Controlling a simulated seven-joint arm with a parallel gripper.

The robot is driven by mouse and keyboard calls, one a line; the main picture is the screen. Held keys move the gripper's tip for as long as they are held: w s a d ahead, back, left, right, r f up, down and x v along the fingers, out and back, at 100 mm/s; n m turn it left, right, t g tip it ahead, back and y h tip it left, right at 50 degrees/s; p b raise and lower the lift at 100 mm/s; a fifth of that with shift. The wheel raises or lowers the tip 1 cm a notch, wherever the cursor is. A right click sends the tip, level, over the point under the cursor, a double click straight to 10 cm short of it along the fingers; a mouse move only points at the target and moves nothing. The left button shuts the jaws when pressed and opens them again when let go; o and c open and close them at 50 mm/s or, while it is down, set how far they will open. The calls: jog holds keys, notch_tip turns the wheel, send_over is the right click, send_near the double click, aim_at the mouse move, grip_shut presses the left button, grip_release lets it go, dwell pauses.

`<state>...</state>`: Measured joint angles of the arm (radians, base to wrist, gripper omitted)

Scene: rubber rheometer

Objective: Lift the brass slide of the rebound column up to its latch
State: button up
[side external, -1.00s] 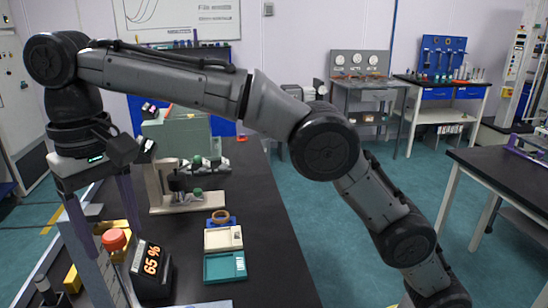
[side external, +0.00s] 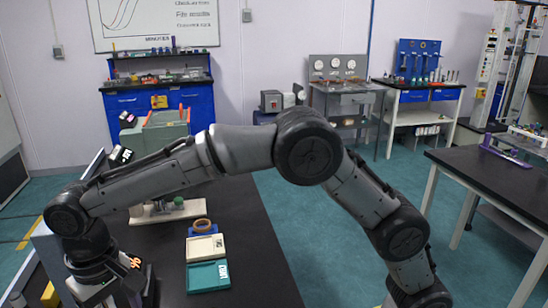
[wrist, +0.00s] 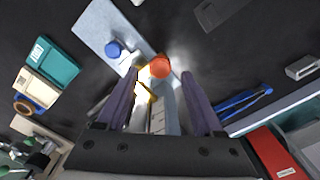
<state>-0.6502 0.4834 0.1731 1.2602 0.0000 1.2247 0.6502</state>
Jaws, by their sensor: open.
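In the wrist view my gripper (wrist: 160,70) is open, its two purple fingers on either side of the rebound column. The grey column (wrist: 163,115), with scale marks, runs between the fingers. A round orange-red cap (wrist: 160,67) shows between the fingertips. A yellow, brass-looking part (wrist: 148,78) lies beside the cap, close to the left fingertip; I take it for the slide. I cannot tell whether a finger touches it. The latch cannot be made out. In the side view my wrist covers the column area and my fingers do not show.
A pale base plate with a blue knob (wrist: 113,49) lies beside the column. Teal (side external: 208,276) and cream (side external: 205,248) trays and a tan ring (side external: 202,225) sit on the black bench. A blue tool (wrist: 240,103) and red box (wrist: 270,155) lie to the wrist view's right.

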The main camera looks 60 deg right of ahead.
notch_tip(320, 180, down, 3)
jog(key=shift+f, duration=0.1)
notch_tip(320, 180, up, 14)
jog(key=d+r+m+t, duration=0.1)
jog(key=d+r+m, duration=0.1)
jog(key=d+r, duration=0.55)
jog(key=s+d+r+m+t+y, duration=0.1)
jog(key=s+d+r, duration=0.2)
jog(key=d, duration=0.3)
jog(key=s+d+r+t, duration=0.1)
jog(key=s+d+r, duration=0.1)
jog(key=d, duration=0.4)
jog(key=s+d+f+t, duration=0.1)
jog(key=s+d, duration=0.6)
jog(key=s, duration=0.2)
jog(key=shift+f+m, duration=0.3)
jog(key=shift+m, duration=0.1)
jog(key=shift+s, duration=0.1)
